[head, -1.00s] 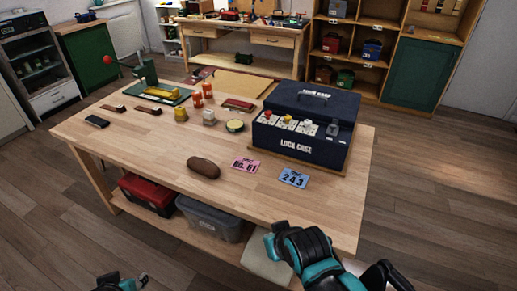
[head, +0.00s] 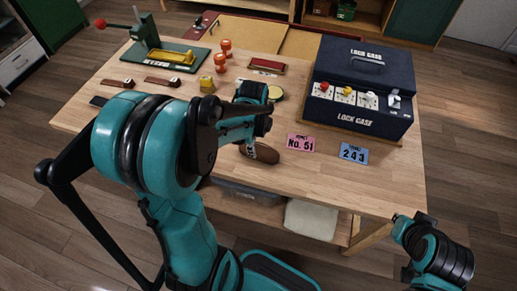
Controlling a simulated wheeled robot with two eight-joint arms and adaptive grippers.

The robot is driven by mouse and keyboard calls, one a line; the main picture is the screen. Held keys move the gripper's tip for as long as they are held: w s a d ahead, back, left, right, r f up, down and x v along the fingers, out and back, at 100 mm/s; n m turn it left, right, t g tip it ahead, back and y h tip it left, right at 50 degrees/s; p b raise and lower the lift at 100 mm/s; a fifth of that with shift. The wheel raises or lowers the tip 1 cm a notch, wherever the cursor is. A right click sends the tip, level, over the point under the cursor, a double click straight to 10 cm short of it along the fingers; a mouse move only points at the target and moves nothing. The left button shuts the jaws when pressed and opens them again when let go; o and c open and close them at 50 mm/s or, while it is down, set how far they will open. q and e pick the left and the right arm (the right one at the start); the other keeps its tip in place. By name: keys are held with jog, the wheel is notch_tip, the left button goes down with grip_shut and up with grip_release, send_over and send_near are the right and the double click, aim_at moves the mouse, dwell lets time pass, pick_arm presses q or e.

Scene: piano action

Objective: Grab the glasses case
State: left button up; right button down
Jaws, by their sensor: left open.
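The glasses case, as I take it, is a brown rounded oblong (head: 267,156) lying on the near middle of the wooden table. My left gripper (head: 249,151) is open, at the left end of the case and over it. It hides that end, and I cannot tell whether the fingers touch the case. My left arm fills the left foreground.
A dark blue lock case (head: 358,95) with coloured knobs stands at the right. A pink card (head: 301,143) and a blue card (head: 353,153) lie right of the brown case. A yellow block (head: 207,86), red dumbbell-like piece (head: 225,48) and red box (head: 267,66) lie behind.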

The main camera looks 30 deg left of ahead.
aim_at(261, 151)
pick_arm(q)
jog(key=f, duration=0.1)
jog(key=f+b, duration=0.1)
jog(key=shift+w+d+f, duration=0.2)
jog(key=shift+d+f, duration=0.05)
jog(key=shift+f, duration=0.15)
jog(key=f+b, duration=0.2)
jog(key=f, duration=0.1)
jog(key=f+b, duration=0.1)
jog(key=shift+w+f, duration=0.35)
jog(key=shift+f, duration=0.05)
jog(key=shift+r, duration=0.1)
jog(key=c, duration=1.3)
